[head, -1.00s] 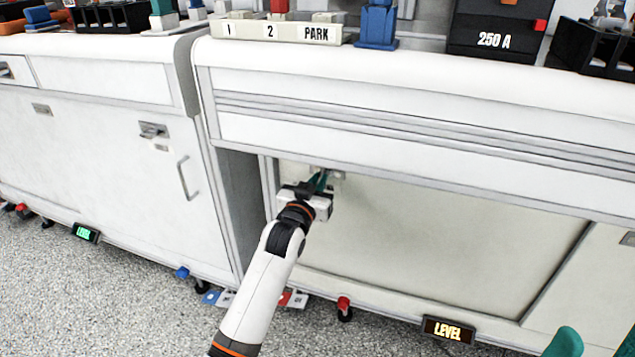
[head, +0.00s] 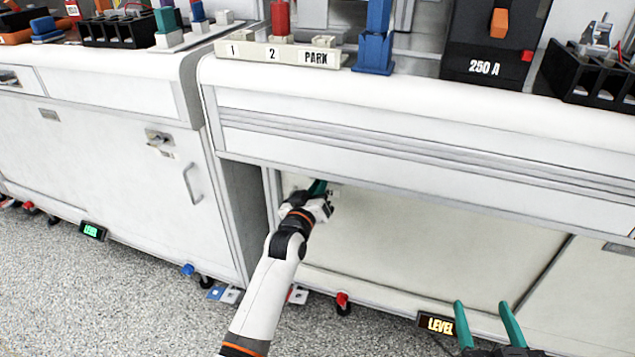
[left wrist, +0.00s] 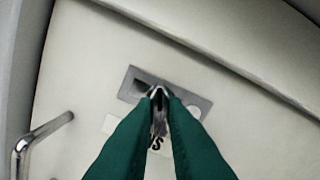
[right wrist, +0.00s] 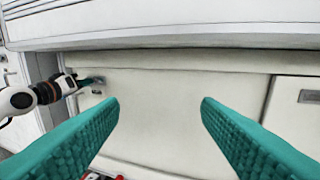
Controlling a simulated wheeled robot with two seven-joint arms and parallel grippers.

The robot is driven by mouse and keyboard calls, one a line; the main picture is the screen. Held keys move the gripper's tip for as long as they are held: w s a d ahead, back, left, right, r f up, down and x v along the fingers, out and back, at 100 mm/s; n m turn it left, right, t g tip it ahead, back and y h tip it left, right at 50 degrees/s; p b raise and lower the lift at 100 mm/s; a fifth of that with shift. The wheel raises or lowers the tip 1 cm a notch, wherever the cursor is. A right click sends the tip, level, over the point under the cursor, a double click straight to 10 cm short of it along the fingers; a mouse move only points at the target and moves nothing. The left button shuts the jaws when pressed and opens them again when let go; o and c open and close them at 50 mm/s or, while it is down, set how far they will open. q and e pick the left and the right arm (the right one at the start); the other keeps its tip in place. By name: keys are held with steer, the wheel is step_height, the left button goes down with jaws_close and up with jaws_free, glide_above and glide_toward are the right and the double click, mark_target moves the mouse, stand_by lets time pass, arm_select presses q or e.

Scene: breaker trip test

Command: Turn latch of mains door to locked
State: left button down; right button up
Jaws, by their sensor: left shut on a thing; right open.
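The mains door (head: 430,245) is a cream panel under the right-hand bench, and it appears closed. Its latch (left wrist: 159,94) is a small metal lever on a grey plate (left wrist: 199,103) with a dark recess at one end. A white label (left wrist: 117,125), partly covered by my fingers, lies below the plate. My left gripper (left wrist: 160,92) is shut on the latch lever; in the head view (head: 319,187) it hides most of the latch. The lever's exact angle is hard to tell. My right gripper (head: 484,305) is open and empty in front of the door, at the lower right.
The neighbouring cabinet at left has its own latch (head: 158,140) and bar handle (head: 192,184). The bench edge (head: 400,125) overhangs the mains door. The floor at front left is clear.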

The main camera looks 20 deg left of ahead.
arm_select(q)
steer(key=n+p, duration=0.5)
steer(key=n, duration=0.7)
steer(key=shift+n, duration=0.4)
arm_select(e)
steer(key=s+d+f+g+h, duration=0.2)
steer(key=s+d+f+g, duration=0.1)
steer(key=s+f+g, duration=0.3)
steer(key=s+d+f+g+h, duration=0.1)
steer(key=s+d+f+g, duration=0.2)
steer(key=s+f+g, duration=0.3)
steer(key=s+g, duration=0.1)
steer(key=s, duration=0.1)
steer(key=shift+s+m+g+h, duration=0.3)
steer(key=shift+s+h, duration=0.1)
arm_select(q)
steer(key=c, duration=1.5)
jaws_free()
steer(key=shift+o, duration=0.2)
